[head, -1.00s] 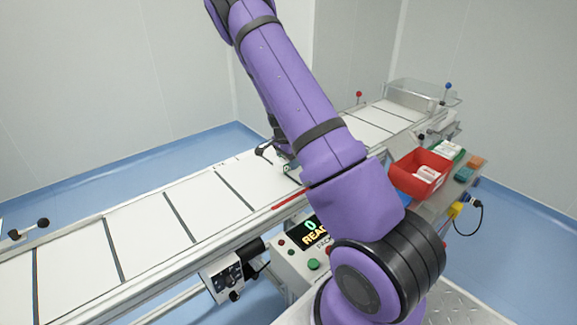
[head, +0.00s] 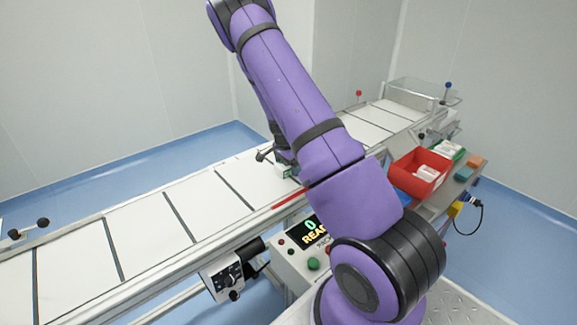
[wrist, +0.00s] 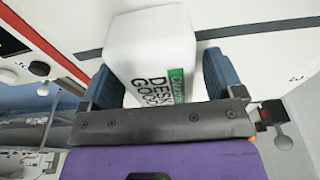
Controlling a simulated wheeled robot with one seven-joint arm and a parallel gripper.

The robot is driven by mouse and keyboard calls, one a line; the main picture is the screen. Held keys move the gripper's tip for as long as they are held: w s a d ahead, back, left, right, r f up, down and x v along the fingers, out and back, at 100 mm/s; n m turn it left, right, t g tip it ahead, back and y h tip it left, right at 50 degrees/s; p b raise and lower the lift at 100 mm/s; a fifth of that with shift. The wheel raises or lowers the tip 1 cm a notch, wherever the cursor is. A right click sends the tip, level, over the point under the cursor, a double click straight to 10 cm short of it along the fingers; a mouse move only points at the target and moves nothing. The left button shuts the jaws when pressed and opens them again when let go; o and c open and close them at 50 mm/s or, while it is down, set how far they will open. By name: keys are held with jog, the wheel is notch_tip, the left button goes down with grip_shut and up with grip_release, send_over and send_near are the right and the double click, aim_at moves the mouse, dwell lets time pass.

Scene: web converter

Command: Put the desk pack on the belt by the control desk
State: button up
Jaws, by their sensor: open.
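The desk pack (wrist: 150,45), a white box with dark lettering and a green label, sits between the two blue fingers of my gripper (wrist: 158,75) in the wrist view. The fingers are open, one on each side of it. In the head view the pack (head: 283,171) shows partly behind my arm, on the white belt (head: 205,185) near its front edge by the red strip. The control desk (head: 296,262) with its lit display and green button is in front of the belt, partly hidden by my arm. My fingertips are mostly hidden in the head view.
A red bin (head: 419,174) with white packs stands on a side shelf at the right, with small orange (head: 476,160) and teal (head: 463,174) blocks nearby. The belt to the left is clear.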

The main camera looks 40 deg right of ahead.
aim_at(285, 164)
notch_tip(285, 164, up, 12)
jog(key=a+f, duration=0.1)
jog(key=a, duration=0.1)
jog(key=s+a+r+n+t+y, duration=0.15)
jog(key=s+a+r+n, duration=0.3)
jog(key=a+r, duration=0.5)
jog(key=s+a+r+n+t+y, duration=0.15)
jog(key=s+a+r+n, duration=0.45)
jog(key=r, duration=0.6)
jog(key=s+a+r+n, duration=0.2)
jog(key=s+a, duration=0.1)
jog(key=s, duration=0.3)
jog(key=s+a+r+n+t+h, duration=0.1)
jog(key=s+a+r+n, duration=0.2)
jog(key=s, duration=0.4)
jog(key=s+a+r+n+t, duration=0.1)
jog(key=s+a+r+n, duration=0.2)
jog(key=s+a, duration=0.2)
jog(key=shift+s+a+r, duration=0.15)
jog(key=shift+s, duration=1.1)
